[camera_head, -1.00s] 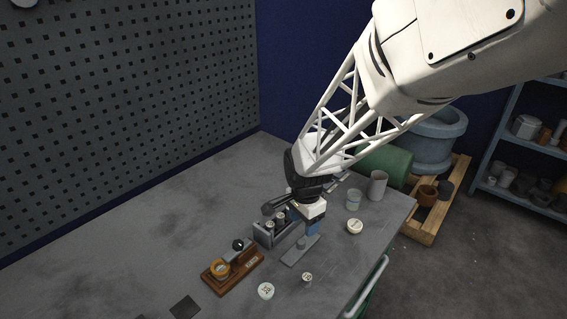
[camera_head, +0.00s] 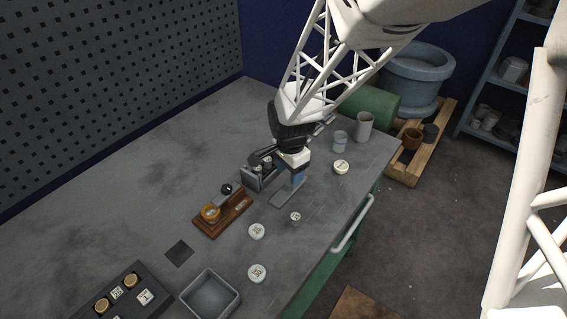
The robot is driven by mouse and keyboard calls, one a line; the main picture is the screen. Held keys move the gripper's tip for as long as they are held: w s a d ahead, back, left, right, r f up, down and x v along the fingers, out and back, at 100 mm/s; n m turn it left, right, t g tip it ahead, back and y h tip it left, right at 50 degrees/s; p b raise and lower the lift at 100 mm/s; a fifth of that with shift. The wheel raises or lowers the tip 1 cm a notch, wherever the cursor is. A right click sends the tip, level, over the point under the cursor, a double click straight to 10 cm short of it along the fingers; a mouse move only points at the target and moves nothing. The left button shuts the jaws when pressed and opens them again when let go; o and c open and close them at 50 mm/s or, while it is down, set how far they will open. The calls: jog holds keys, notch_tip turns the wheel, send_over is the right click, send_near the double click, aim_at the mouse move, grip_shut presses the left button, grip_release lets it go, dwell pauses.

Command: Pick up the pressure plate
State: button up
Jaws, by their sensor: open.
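A flat grey plate (camera_head: 285,196), which looks like the pressure plate, lies on the workbench beside a small grey rack. My gripper (camera_head: 297,180) points down at the far right end of this plate, with a blue part below its white body. The jaws are open. The gripper covers part of the plate's far end, and I cannot tell whether the jaws touch it or stand around any part of it.
The grey rack (camera_head: 253,180) stands close left of my gripper. A wooden stand (camera_head: 235,209) is nearer. Round labelled lids (camera_head: 257,231), a small cylinder (camera_head: 295,216), a grey bin (camera_head: 207,297) and a dark tray (camera_head: 152,311) lie in front. Cups (camera_head: 364,126) stand behind.

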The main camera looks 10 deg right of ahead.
aim_at(289, 187)
jog(key=shift+f, duration=0.1)
jog(key=shift+w+f, duration=0.1)
jog(key=shift+f, duration=2.4)
grip_shut()
